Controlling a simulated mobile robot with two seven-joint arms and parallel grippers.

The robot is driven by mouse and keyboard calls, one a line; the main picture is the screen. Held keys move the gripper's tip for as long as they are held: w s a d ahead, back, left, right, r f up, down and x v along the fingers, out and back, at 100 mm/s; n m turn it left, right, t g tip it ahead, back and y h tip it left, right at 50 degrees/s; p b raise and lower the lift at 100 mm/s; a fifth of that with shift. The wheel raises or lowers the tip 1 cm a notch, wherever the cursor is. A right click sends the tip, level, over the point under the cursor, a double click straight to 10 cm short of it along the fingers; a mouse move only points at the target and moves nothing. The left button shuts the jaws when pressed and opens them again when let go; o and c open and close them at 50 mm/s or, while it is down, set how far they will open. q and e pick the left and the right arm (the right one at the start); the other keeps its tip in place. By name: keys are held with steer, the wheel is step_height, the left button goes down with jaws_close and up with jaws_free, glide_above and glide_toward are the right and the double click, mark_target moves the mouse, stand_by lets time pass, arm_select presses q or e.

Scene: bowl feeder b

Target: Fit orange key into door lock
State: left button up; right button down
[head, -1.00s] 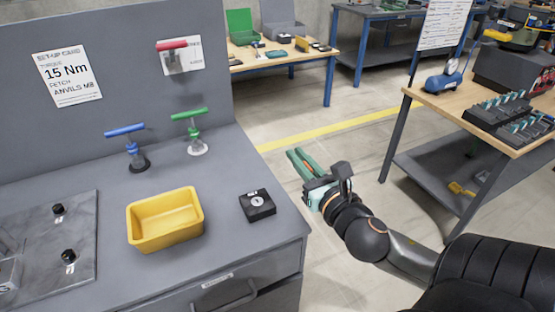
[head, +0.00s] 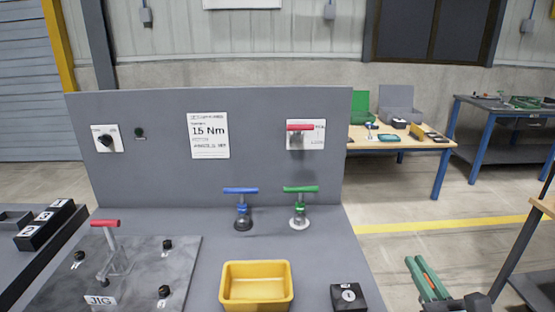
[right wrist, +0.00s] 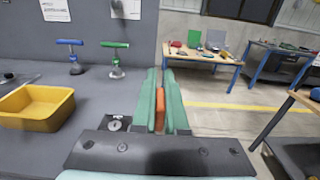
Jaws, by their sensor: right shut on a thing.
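My right gripper (head: 416,261) has long green fingers and is at the lower right of the head view, to the right of the bench. In the right wrist view its fingers (right wrist: 160,76) are shut on the orange key (right wrist: 160,110), seen only as an orange piece between them. A black box with a round silver lock face (head: 348,296), which looks like the door lock, sits on the bench's front right part. It also shows in the right wrist view (right wrist: 116,123), left of the fingers and partly hidden by my gripper body. My left gripper is not in view.
A yellow bin (head: 256,303) is left of the black box. A blue-handled tool (head: 241,207) and a green-handled tool (head: 300,206) stand behind it. A metal jig plate (head: 135,270) with a red-handled clamp is at left. The bench's upright panel (head: 250,130) rises behind.

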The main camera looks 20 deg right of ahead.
steer(key=w+a+f+n+y, duration=0.1)
steer(key=a+f+y, duration=0.1)
steer(key=a, duration=0.6)
steer(key=w+a+f+n+y, duration=0.2)
steer(key=a, duration=0.6)
steer(key=shift+w+a+t, duration=0.25)
steer(key=shift+a+t, duration=0.05)
steer(key=shift+a, duration=0.1)
steer(key=shift+f, duration=0.15)
steer(key=shift+s, duration=0.1)
